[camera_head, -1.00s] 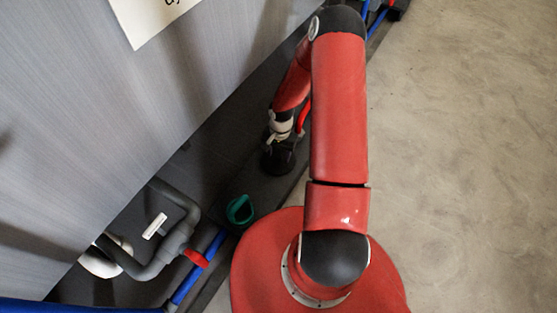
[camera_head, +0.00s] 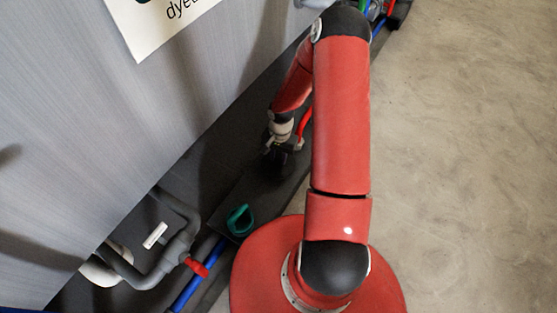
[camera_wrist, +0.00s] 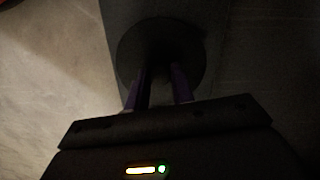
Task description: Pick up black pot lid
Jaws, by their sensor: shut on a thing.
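The black pot lid (camera_wrist: 130,48) shows in the wrist view as a dark round disc, centred ahead of my jaws. My gripper (camera_wrist: 160,88) is shut on it, with one finger on each side of its middle. The grip point itself is too dark to make out. In the head view my gripper (camera_head: 280,150) points down over the dark strip beside the grey tank wall. The lid is hard to separate from the dark floor there, and I cannot tell whether it touches the strip.
A green ring-shaped thing (camera_head: 240,219) sits on the dark strip nearer my base. Grey pipework (camera_head: 172,250) with a red valve handle (camera_head: 195,267) and a blue pipe (camera_head: 197,289) lie at lower left. The grey tank wall (camera_head: 120,130) is close on the left. Bare floor (camera_head: 460,160) is clear on the right.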

